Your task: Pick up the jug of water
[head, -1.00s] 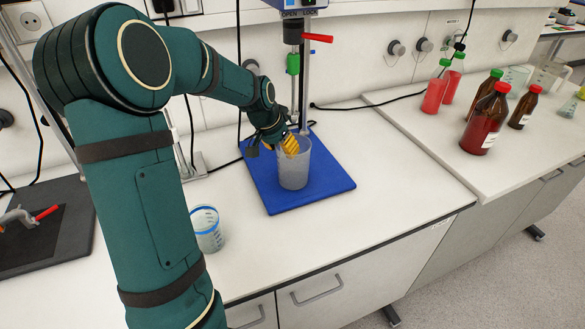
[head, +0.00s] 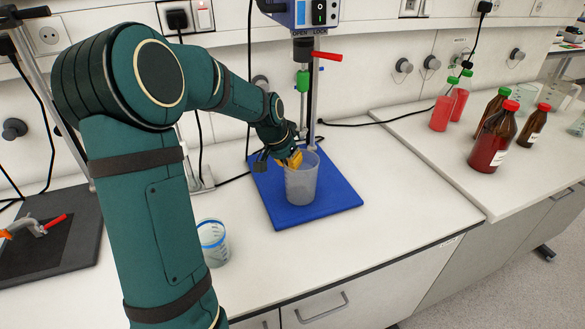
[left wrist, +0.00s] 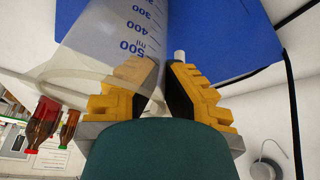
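The jug (head: 301,186), a grey translucent vessel, stands upright on the blue mat (head: 340,203) in the head view. The left wrist view shows its wall with marks up to 500 ml (left wrist: 110,40). My left gripper (head: 295,158), with yellow fingers, is at the jug's rim on its far left side. In the left wrist view the gripper (left wrist: 166,78) has one finger seen through the jug wall and one outside it. The dark pads are close together with the wall between them. The water level cannot be made out. My right gripper is out of view.
A blue-rimmed beaker (head: 213,243) stands left of the mat. A stand with a red lever (head: 327,56) rises behind the jug. Red-capped brown bottles (head: 493,140) and red bottles (head: 442,112) stand on the right bench. The counter front right of the mat is clear.

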